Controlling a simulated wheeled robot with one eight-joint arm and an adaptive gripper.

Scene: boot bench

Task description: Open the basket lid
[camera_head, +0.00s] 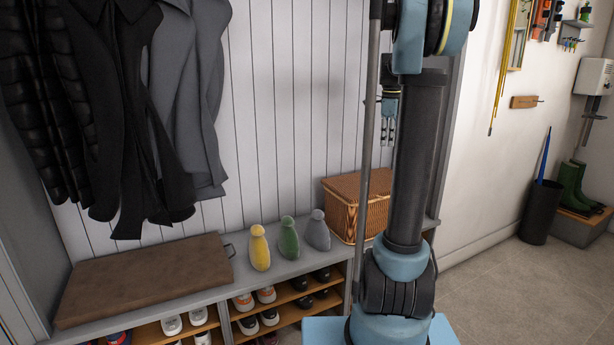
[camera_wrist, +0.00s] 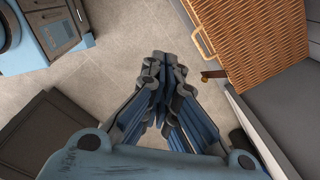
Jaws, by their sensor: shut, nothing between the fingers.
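A wicker basket (camera_head: 345,217) with a flat brown lid (camera_head: 358,186) stands at the right end of the bench, partly hidden behind my arm. The lid looks closed. In the wrist view the basket's woven surface (camera_wrist: 250,45) fills the upper right, with a small brown tab (camera_wrist: 214,74) at its lower edge. My gripper (camera_head: 388,142) is above the basket in the head view, partly hidden by my arm. In the wrist view my gripper (camera_wrist: 165,62) has its fingers together and empty, left of the basket and apart from it.
The grey bench (camera_head: 280,252) also holds a brown cushion (camera_head: 145,275) and yellow, green and grey bottle-shaped objects (camera_head: 260,248). Shoes sit on shelves below. Dark coats (camera_head: 130,100) hang at left. The floor (camera_head: 500,285) at right is clear up to a dark bin (camera_head: 540,212).

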